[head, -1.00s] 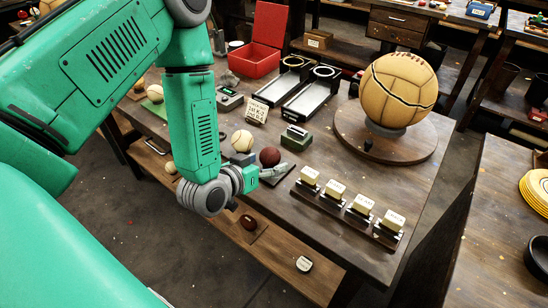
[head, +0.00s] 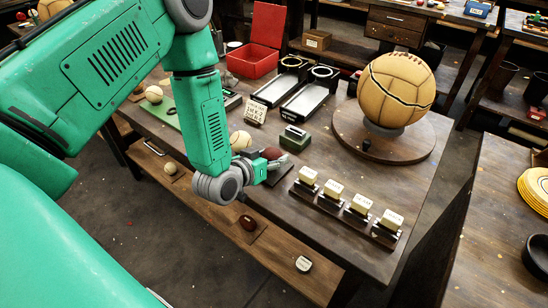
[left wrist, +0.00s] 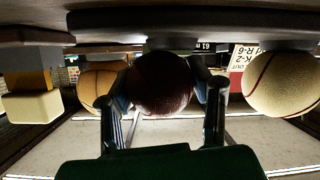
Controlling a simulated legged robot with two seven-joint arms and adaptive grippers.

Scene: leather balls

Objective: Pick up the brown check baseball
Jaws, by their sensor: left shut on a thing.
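The brown ball (head: 271,154) is dark reddish brown, and a check pattern is hard to make out at this size. It is at the front edge area of the wooden table, over a dark stand. My left gripper (head: 275,164) is shut on it from the near side. In the left wrist view the ball (left wrist: 162,84) sits between the two fingers (left wrist: 163,105), one on each side. Whether it touches its stand cannot be told. My right gripper is not in view.
A cream baseball (head: 240,140) stands close left of the gripper. Small labelled blocks (head: 333,188) line the table's right front. A large tan ball (head: 397,90) sits on a round wooden base (head: 345,125). A green box (head: 295,137) stands just behind.

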